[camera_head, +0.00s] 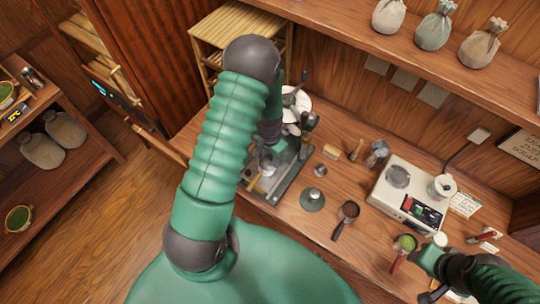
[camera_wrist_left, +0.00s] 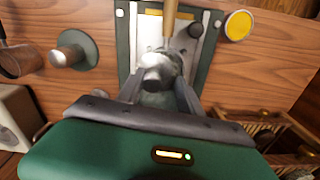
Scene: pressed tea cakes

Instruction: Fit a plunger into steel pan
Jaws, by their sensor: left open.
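A bright steel pan (camera_head: 267,166) with a pale wooden handle sits on the plate of a dark green press stand (camera_head: 284,192). In the left wrist view the wooden handle (camera_wrist_left: 170,22) points away from the gripper. A shiny rounded metal piece (camera_wrist_left: 156,68), possibly the plunger, lies just ahead of my left gripper (camera_wrist_left: 160,90). The left fingers are apart on either side of it; I cannot tell whether they touch it. In the head view my left forearm partly hides this gripper. My right gripper (camera_head: 430,258) is at the lower right, its fingers unclear.
A green disc with a knob (camera_head: 312,199) and a dark long-handled pan (camera_head: 346,216) stand right of the press. A white appliance (camera_head: 405,192) is farther right. A yellow disc (camera_wrist_left: 238,25) lies beside the press. A wooden rack (camera_head: 222,35) stands behind.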

